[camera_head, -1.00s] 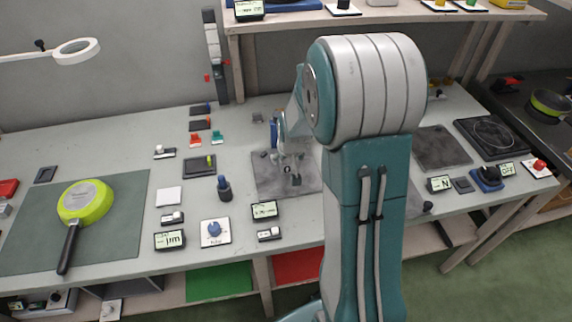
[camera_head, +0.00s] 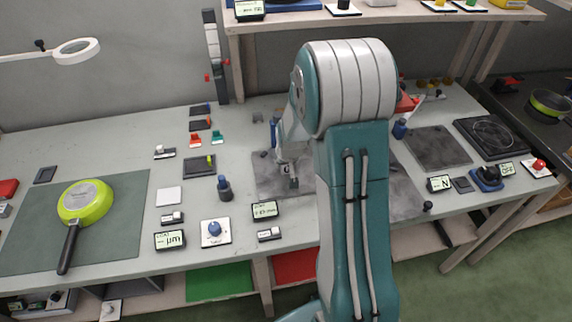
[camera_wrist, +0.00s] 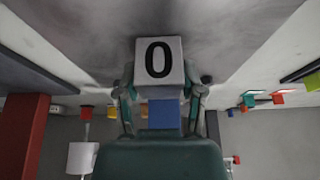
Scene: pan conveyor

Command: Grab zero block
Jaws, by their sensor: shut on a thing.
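The zero block (camera_wrist: 159,60) is pale with a black 0 on its face, and it fills the upper middle of the wrist view. My gripper (camera_wrist: 160,92) has one finger on each side of it and is shut on it. In the head view my gripper (camera_head: 289,180) is low over the grey stone plate (camera_head: 262,180), beside my arm's large joint. The block is too small and covered to make out clearly there. I cannot tell whether it touches the plate.
A blue-topped post (camera_head: 224,188) and a small display (camera_head: 265,209) stand left of and in front of the plate. A blue item (camera_head: 399,129) and a dark slab (camera_head: 438,147) lie to the right. A green pan (camera_head: 85,202) lies on a mat at the left.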

